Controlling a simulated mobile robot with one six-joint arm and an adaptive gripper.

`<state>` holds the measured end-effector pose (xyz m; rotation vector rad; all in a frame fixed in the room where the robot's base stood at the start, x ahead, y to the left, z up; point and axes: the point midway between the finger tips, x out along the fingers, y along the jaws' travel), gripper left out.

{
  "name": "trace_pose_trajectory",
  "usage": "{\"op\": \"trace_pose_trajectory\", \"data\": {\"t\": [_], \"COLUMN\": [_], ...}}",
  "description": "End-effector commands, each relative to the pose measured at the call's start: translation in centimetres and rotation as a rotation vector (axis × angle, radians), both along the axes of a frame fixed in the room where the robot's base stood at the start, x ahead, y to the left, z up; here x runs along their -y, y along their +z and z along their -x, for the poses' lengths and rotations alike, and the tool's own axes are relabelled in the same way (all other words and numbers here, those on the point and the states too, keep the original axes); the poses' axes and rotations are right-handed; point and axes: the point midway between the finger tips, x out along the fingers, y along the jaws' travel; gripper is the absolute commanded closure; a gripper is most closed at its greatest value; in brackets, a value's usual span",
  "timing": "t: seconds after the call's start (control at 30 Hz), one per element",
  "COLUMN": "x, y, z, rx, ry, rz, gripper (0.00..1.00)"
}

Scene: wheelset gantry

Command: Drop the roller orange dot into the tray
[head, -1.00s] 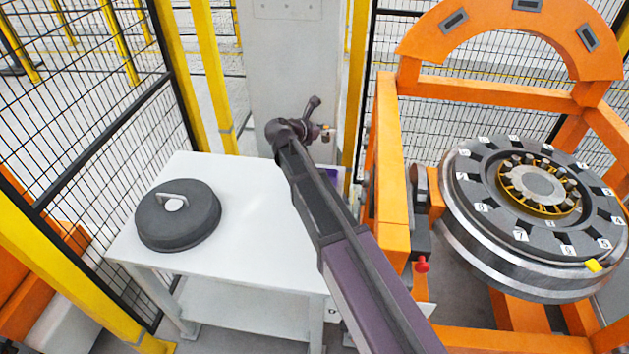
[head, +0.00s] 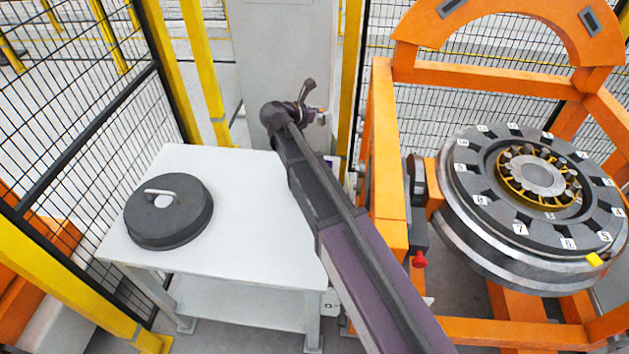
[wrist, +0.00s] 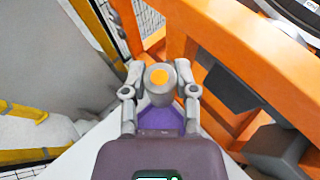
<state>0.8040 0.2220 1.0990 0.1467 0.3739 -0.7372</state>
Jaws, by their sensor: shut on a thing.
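The roller with the orange dot (wrist: 160,82) is a grey cylinder seen end-on in the wrist view, its dot facing the camera. My gripper (wrist: 159,92) has one finger on each side of the roller and is shut on it. In the head view my gripper (head: 318,114) is held up in front of the grey column, beyond the far right part of the white table; the roller is too small there to make out clearly. A purple surface (wrist: 160,120), possibly the tray, shows below the roller in the wrist view; in the head view my arm mostly hides that spot.
A dark round cover with a handle (head: 170,213) lies on the white table (head: 250,240). The orange gantry frame (head: 384,180) stands close right of my arm, holding the wheelset with numbered slots (head: 530,200). Black mesh fence (head: 90,110) and yellow posts stand at left and behind.

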Motion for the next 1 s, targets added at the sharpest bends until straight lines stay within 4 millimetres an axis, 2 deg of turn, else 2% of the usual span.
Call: {"op": "trace_pose_trajectory", "data": {"t": [0.17, 0.37, 1.0], "x": [-0.3, -0.5, -1.1], "y": [-1.0, -3.4, -13.7], "z": [0.1, 0.1, 0.5], "rx": [0.001, 0.001, 0.0], "ry": [0.002, 0.0, -0.014], "rz": [0.001, 0.001, 0.001], "gripper": [1.0, 1.0, 1.0]}}
